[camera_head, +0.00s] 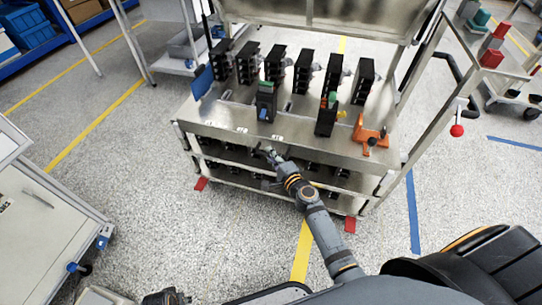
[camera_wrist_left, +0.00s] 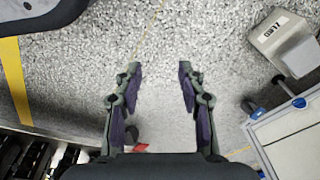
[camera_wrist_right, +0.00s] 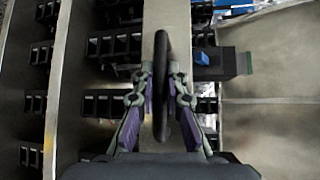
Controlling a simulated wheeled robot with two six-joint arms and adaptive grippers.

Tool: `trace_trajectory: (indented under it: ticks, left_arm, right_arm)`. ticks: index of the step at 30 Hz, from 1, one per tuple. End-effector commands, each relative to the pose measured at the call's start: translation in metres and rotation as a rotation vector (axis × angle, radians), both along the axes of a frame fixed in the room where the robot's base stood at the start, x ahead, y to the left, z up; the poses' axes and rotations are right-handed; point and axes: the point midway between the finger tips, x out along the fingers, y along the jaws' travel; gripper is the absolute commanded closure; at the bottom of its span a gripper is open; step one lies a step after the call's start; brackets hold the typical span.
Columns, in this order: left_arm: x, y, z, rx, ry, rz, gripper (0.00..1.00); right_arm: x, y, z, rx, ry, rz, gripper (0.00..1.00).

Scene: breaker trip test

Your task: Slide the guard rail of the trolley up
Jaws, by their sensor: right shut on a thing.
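The trolley (camera_head: 225,116) is a metal bench with shelves below its top. In the right wrist view, the guard rail (camera_wrist_right: 165,18) is a pale bar running across the trolley's front, with dark units showing on both sides of it. A black handle (camera_wrist_right: 160,55) stands out from the rail. My right gripper (camera_wrist_right: 160,105) is shut on this handle, one finger on each side. In the head view, my right gripper (camera_head: 265,155) is at the trolley's front, below the bench top. My left gripper (camera_wrist_left: 158,85) is open and empty above the floor, away from the trolley.
Black breaker units (camera_head: 302,72) stand in a row on the bench top, with an orange fixture (camera_head: 369,134) at its right. Lower shelves hold dark units. A pale cabinet (camera_head: 45,210) stands at the left. The floor between it and the trolley is free.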

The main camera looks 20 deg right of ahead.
Motion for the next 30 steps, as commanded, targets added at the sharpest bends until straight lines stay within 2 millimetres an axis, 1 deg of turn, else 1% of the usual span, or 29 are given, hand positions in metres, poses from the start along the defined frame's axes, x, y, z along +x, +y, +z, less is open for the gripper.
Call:
trace_trajectory:
  ticks: [1, 3, 6, 9, 13, 21, 22, 26, 27, 30]
  left_arm:
    - [-0.007, 0.004, -0.006, 0.005, 0.005, 0.001, 0.60]
    - [-0.015, 0.008, -0.019, 0.012, 0.001, 0.002, 0.60]
    - [-0.028, 0.013, -0.035, 0.019, -0.003, 0.000, 0.60]
    - [-0.036, 0.016, -0.045, 0.024, -0.007, 0.000, 0.60]
    - [-0.040, 0.017, -0.050, 0.026, -0.010, -0.001, 0.60]
    - [-0.040, 0.017, -0.051, 0.026, -0.010, -0.002, 0.60]
    - [-0.040, 0.017, -0.051, 0.026, -0.011, -0.001, 0.60]
    - [-0.040, 0.017, -0.051, 0.026, -0.010, -0.001, 0.60]
    - [-0.040, 0.017, -0.051, 0.026, -0.010, -0.001, 0.60]
    - [-0.040, 0.017, -0.051, 0.026, -0.010, -0.001, 0.60]
  right_arm:
    - [0.001, 0.000, 0.012, -0.001, -0.002, 0.000, 1.00]
    - [0.001, 0.000, 0.018, -0.001, -0.002, 0.000, 1.00]
    - [0.000, 0.000, 0.024, -0.001, -0.001, -0.001, 1.00]
    - [0.000, 0.000, 0.027, 0.000, 0.000, -0.001, 1.00]
    - [0.000, 0.000, 0.028, 0.001, -0.001, -0.001, 1.00]
    - [0.001, 0.000, 0.030, 0.001, -0.004, -0.002, 1.00]
    - [0.001, 0.000, 0.030, 0.001, -0.005, -0.002, 0.84]
    - [0.001, 0.000, 0.029, 0.001, -0.004, -0.001, 0.67]
    - [0.001, 0.000, 0.029, 0.001, -0.003, 0.000, 0.64]
    - [0.001, 0.000, 0.028, 0.000, -0.002, 0.000, 0.64]
